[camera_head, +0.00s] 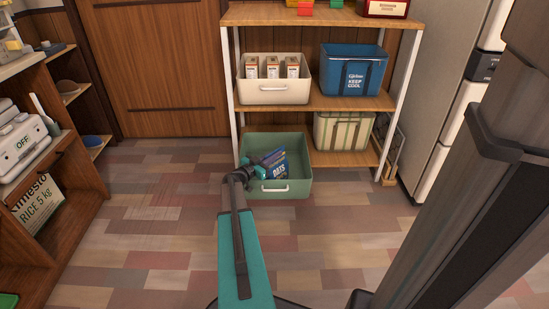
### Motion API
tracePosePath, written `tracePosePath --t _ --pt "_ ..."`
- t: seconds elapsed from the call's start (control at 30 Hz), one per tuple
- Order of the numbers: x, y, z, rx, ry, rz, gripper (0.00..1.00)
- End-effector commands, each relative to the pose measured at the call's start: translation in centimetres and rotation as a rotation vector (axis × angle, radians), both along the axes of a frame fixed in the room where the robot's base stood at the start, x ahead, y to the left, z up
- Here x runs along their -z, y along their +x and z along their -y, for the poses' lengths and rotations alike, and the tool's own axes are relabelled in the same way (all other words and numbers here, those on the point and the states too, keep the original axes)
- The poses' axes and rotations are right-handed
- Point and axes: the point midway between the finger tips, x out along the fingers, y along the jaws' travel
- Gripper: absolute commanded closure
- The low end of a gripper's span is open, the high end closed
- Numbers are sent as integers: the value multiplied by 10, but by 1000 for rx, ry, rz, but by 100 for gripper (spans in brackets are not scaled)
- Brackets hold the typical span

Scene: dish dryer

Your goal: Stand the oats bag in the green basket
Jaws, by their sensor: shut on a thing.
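The green basket (300,187) sits on the floor at the lower left front of the shelf unit. The blue oats bag (279,167), with "OATS" on its front, is within the basket's outline and looks tilted. My gripper (262,165) reaches over the basket's front left side and is shut on the bag. My arm and gripper hide the bag's left part. I cannot tell whether the bag's bottom touches the basket floor.
The wooden shelf unit (311,101) holds a cream bin (273,92) with several boxes, a blue cooler (348,74) and a striped basket (341,131). A fridge stands right. A wooden cabinet stands left. The tiled floor (150,225) between is clear.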

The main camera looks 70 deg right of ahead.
Motion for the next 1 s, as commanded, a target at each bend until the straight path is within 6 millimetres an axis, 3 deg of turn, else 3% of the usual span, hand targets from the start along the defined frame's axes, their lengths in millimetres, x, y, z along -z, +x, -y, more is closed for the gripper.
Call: tracePosePath --t 0.53,0.6,0.67,1.0 --pt "2 0 0 0 -2 0 100" --pt "2 0 0 0 0 1 83" --pt "2 0 0 0 0 1 76" --pt "1 1 0 0 0 0 76"
